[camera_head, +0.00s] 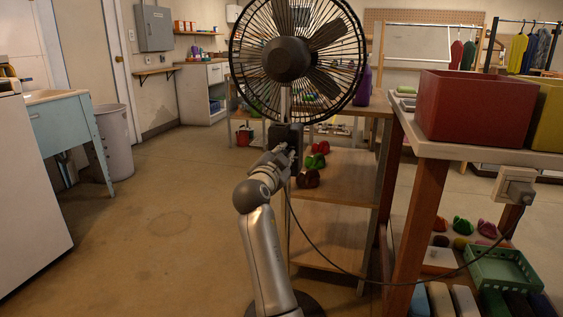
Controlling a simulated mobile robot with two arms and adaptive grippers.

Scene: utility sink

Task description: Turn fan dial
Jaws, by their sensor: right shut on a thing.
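A black standing fan (289,60) with a round wire cage stands in the middle of the view, its cage cut off at the top edge. Its dark control box (285,134) sits on the pole below the cage. My right gripper (290,150) is up against the front of this box, its fingers shut on a part there. The fan dial is hidden by the gripper, so its position cannot be seen. My left gripper is not in view.
A wooden shelf unit (335,212) stands close behind the fan. A table with a red bin (472,107) is at the right. The fan's cord runs to an outlet box (513,186). The floor at left is clear up to a blue sink stand (68,118).

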